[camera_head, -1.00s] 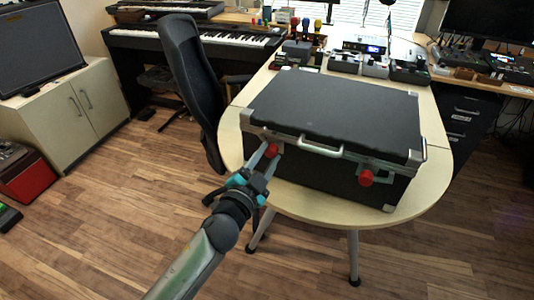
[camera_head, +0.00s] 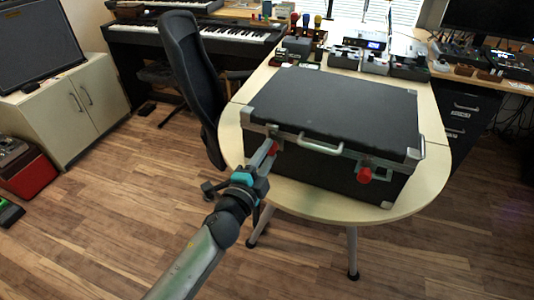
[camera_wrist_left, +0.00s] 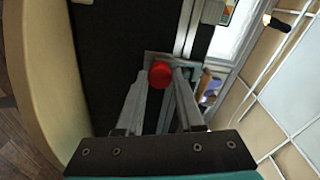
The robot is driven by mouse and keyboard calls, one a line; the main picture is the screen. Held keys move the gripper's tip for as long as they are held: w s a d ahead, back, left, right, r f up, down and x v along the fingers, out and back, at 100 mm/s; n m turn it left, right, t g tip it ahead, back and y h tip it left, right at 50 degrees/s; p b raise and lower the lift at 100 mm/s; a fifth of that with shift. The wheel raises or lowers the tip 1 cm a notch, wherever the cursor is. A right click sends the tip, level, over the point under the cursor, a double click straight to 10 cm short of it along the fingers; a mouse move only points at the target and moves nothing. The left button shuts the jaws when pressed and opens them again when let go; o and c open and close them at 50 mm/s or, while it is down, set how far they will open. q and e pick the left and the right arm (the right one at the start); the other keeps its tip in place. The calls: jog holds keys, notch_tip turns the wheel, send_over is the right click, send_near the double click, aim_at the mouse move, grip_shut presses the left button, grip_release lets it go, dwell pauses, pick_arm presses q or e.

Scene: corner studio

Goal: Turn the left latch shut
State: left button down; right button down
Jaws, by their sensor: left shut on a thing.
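A black case (camera_head: 335,108) with metal edges lies closed on the pale table, its handle (camera_head: 320,145) at the front. The left latch is at its front left corner, with a red knob (camera_head: 273,148) that also shows in the left wrist view (camera_wrist_left: 160,74). My left gripper (camera_head: 268,154) is at this knob. In the left wrist view its fingers (camera_wrist_left: 161,84) are shut on the knob, one on each side. The right latch's red knob (camera_head: 364,175) is on the front right side. The latch plate behind the left knob is partly hidden by the fingers.
The table rim (camera_head: 424,192) runs round the case's front. A black office chair (camera_head: 190,85) stands close at the left. Small devices (camera_head: 374,62) stand on the table behind the case. The wooden floor at front is clear.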

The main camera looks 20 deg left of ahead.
dwell(0.4)
pick_arm(q)
jog(key=c, duration=0.5)
grip_release()
jog(key=shift+s, duration=0.1)
jog(key=s, duration=0.5)
jog(key=s+a, duration=0.1)
jog(key=s, duration=0.9)
jog(key=shift+a, duration=0.35)
jog(key=shift+w+f, duration=0.1)
